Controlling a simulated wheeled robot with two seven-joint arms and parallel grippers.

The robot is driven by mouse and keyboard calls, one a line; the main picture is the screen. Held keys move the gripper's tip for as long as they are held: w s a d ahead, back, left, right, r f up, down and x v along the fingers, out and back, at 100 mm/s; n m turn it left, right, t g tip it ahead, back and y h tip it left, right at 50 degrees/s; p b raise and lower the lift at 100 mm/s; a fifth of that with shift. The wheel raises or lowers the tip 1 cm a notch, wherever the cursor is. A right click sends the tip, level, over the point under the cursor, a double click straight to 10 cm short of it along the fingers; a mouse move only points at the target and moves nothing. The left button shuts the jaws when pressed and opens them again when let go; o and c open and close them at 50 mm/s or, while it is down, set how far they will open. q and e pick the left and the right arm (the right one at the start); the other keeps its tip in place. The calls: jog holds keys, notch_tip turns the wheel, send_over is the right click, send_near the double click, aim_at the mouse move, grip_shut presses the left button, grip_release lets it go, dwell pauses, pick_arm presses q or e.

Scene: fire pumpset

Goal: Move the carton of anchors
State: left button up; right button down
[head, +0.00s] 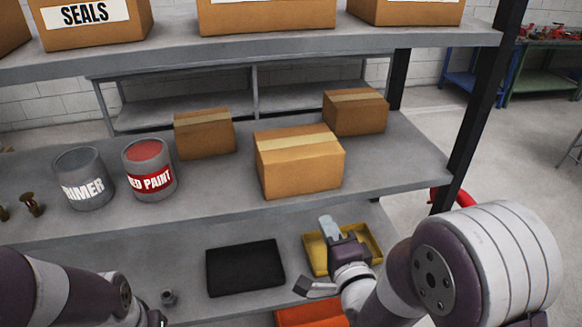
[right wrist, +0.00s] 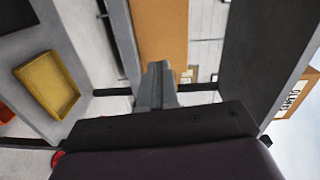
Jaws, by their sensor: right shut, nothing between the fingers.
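No carton here shows a readable anchors label, so I cannot tell which one is the carton of anchors. Three plain taped cartons stand on the middle shelf: a large front one (head: 299,167), a left one (head: 204,137) and a back right one (head: 355,115). My right gripper (head: 327,228) is in front of and below the large carton, shut and empty. In the right wrist view its shut fingers (right wrist: 157,80) point toward a brown carton face (right wrist: 160,30); contact cannot be judged. My left arm enters at lower left, but its gripper is not visible.
The middle shelf (head: 400,170) also holds a primer can (head: 82,180) and a red paint can (head: 149,170). A carton marked SEALS (head: 95,27) sits on the upper shelf. A black tray (head: 245,268) and yellow bin (head: 315,258) lie below. A dark post (head: 480,110) stands right.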

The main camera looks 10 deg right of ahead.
jog(key=p, duration=0.3)
send_near(306, 174)
jog(key=shift+m, duration=0.5)
jog(key=w+p, duration=0.2)
jog(key=w, duration=0.4)
jog(key=shift+a, duration=0.15)
jog(key=shift+w+a+f, duration=0.15)
jog(key=shift+w, duration=0.3)
